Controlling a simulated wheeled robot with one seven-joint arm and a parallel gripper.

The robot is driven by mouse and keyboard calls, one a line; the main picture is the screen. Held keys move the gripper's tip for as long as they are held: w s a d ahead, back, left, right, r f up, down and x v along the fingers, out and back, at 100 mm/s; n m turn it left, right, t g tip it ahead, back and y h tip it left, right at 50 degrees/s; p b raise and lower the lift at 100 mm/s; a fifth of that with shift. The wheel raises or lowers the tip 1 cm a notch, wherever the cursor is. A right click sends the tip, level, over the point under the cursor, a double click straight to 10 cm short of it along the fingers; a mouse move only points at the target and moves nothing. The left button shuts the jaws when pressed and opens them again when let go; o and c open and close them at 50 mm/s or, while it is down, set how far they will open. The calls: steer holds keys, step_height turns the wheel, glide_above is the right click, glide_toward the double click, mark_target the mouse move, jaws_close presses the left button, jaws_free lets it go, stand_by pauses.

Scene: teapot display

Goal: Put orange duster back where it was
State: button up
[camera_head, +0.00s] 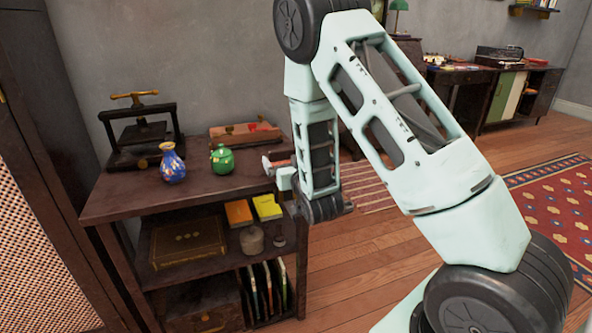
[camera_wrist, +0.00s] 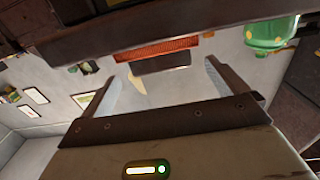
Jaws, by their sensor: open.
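An orange, ribbed block with a dark part against it, which looks like the orange duster (camera_wrist: 155,48), shows in the wrist view. It lies at the dark edge of the shelf top, beyond and between my fingertips, with a gap to them. My gripper (camera_wrist: 168,75) is open and empty. In the head view my gripper (camera_head: 272,167) is at the right end of the shelf top, partly hidden by my arm. A small orange-brown shape shows beside it there; I cannot tell whether it is the duster.
The dark shelf unit (camera_head: 130,198) carries a blue vase (camera_head: 172,163), a green pot (camera_head: 222,159), a black press (camera_head: 140,133) and a wooden tray (camera_head: 228,136). Wooden floor (camera_head: 375,235) is free to the right.

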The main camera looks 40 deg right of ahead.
steer(key=p+v, duration=0.5)
steer(key=v, duration=0.2)
steer(key=shift+s+a, duration=0.1)
steer(key=shift+a, duration=0.05)
steer(key=s+a+n+g+y, duration=0.35)
steer(key=a+g+y, duration=0.4)
steer(key=a, duration=1.25)
steer(key=s+a+r+n+g, duration=0.4)
steer(key=s+a+g, duration=0.2)
steer(key=s, duration=0.5)
steer(key=s+r+n+g+h, duration=0.2)
steer(key=s+r+n+g, duration=0.1)
steer(key=s, duration=1)
steer(key=shift+s+d+r+g, duration=0.2)
steer(key=shift+d+r+g, duration=0.25)
steer(key=shift+r, duration=0.1)
